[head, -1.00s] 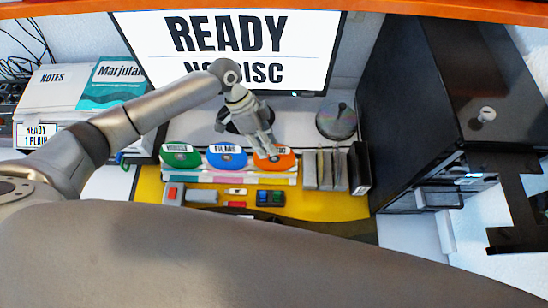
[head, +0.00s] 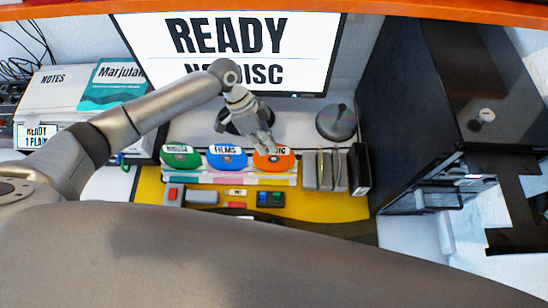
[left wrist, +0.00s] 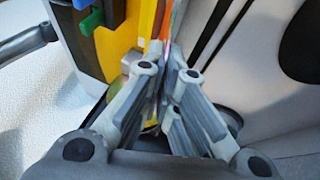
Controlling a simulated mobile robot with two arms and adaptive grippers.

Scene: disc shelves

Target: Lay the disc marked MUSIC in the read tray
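The MUSIC disc (head: 285,164) is orange and stands upright in a white rack (head: 230,178), to the right of a blue FILMS disc (head: 227,158) and a green disc (head: 180,157). Its white label shows only its last letters past my gripper. My left gripper (head: 266,146) reaches down from behind onto the disc's top edge. In the left wrist view the fingertips (left wrist: 168,75) are close together with a thin orange edge between them, so they look shut on the disc. My right gripper is not in view.
A black tower (head: 450,90) stands at the right. Grey upright cases (head: 325,168) sit just right of the orange disc. A spindle of discs (head: 337,122) stands behind. The screen (head: 235,75) reads READY, NO DISC. Small items lie on the yellow mat (head: 150,188).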

